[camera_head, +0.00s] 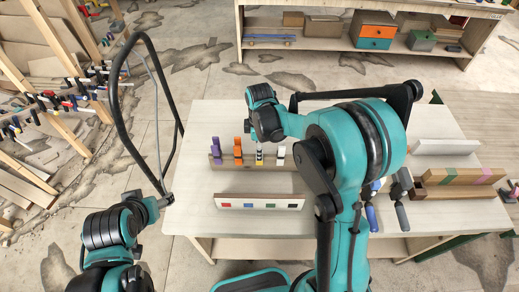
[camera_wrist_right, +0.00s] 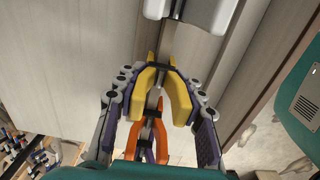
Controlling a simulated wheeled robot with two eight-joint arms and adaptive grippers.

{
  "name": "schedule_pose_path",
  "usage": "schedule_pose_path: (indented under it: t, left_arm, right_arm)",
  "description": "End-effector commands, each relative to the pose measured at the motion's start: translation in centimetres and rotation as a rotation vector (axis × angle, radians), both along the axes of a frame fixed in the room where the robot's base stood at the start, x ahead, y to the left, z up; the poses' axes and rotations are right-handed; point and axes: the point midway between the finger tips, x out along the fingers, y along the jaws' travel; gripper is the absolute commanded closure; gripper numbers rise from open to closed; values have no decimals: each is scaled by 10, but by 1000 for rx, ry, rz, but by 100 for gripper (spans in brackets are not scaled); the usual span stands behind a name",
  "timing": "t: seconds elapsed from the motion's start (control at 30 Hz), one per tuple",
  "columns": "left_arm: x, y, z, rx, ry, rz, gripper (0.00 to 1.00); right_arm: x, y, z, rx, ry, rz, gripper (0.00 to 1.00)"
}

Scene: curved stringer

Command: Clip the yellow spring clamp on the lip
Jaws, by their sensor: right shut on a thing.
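The yellow spring clamp (camera_wrist_right: 153,82) sits between the two fingers of my right gripper (camera_wrist_right: 160,88) in the wrist view, and the gripper is shut on it. In the head view my right gripper (camera_head: 259,146) is over the clamp rail (camera_head: 228,163), with a bit of the yellow clamp (camera_head: 259,162) showing below it. An orange clamp (camera_head: 238,148) and a purple clamp (camera_head: 215,150) stand to its left, a white one (camera_head: 281,154) to its right. I cannot tell which edge is the lip. My left gripper (camera_head: 164,201) is at the table's left edge; its fingers are unclear.
A pale strip with coloured squares (camera_head: 260,202) lies nearer on the table (camera_head: 200,185). My right arm hides the table's middle. Wooden blocks (camera_head: 460,178) and dark-and-blue tools (camera_head: 401,190) lie at right. The table's left part is clear.

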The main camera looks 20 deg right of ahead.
Motion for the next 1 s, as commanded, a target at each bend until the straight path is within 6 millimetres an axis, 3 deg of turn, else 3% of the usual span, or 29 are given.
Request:
schedule_pose_path:
  t: [0.07, 0.1, 0.17, 0.57, 1.0]
  left_arm:
    - [0, 0, 0, 0, 0, 0, 37]
    - [0, 0, 0, 0, 0, 0, 37]
    - [0, 0, 0, 0, 0, 0, 37]
    - [0, 0, 0, 0, 0, 0, 37]
    - [0, 0, 0, 0, 0, 0, 37]
  right_arm:
    - [0, 0, 0, 0, 0, 0, 100]
    - [0, 0, 0, 0, 0, 0, 52]
    - [0, 0, 0, 0, 0, 0, 37]
    - [0, 0, 7, 0, 0, 0, 37]
    - [0, 0, 93, 0, 0, 0, 37]
